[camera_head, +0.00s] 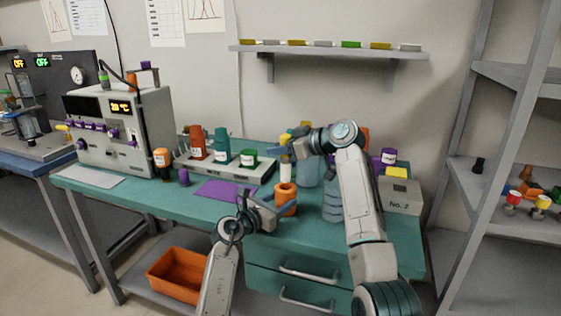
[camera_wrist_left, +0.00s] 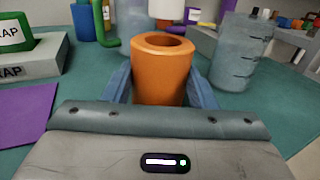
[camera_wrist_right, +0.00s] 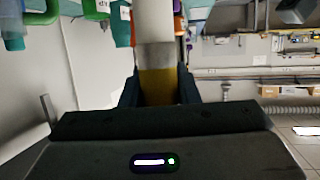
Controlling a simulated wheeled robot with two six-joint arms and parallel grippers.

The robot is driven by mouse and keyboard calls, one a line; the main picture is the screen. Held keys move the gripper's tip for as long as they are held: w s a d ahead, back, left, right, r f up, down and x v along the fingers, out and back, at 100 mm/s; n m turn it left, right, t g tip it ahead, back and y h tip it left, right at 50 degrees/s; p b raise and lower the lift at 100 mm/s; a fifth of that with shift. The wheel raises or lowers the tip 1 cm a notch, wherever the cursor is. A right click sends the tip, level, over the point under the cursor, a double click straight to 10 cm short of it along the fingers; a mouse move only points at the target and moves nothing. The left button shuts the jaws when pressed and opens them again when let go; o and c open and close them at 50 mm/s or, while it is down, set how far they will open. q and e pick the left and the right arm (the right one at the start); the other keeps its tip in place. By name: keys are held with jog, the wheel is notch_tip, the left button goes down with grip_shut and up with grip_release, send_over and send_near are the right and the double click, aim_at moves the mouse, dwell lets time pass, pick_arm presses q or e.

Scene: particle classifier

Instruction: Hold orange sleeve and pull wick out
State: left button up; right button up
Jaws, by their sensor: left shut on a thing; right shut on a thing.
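The orange sleeve (camera_head: 286,198) stands upright above the teal bench, and its open top hole shows in the left wrist view (camera_wrist_left: 160,75). My left gripper (camera_head: 278,207) is shut around the sleeve, a finger on each side. The wick (camera_head: 286,172), a pale cylinder with a yellow part, is above the sleeve. My right gripper (camera_head: 291,150) is shut on the wick's yellow part, which shows between the fingers in the right wrist view (camera_wrist_right: 157,85). In the left wrist view, the wick's lower end (camera_wrist_left: 165,10) appears apart from the sleeve's rim.
A clear beaker (camera_wrist_left: 240,50) stands right of the sleeve. A grey rack (camera_head: 225,172) with capped bottles is behind to the left, and a purple mat (camera_head: 226,190) lies in front of it. A grey box marked No. 2 (camera_head: 400,197) stands at the right.

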pick_arm(q)
jog(key=o, duration=1.6)
jog(key=shift+c, duration=0.2)
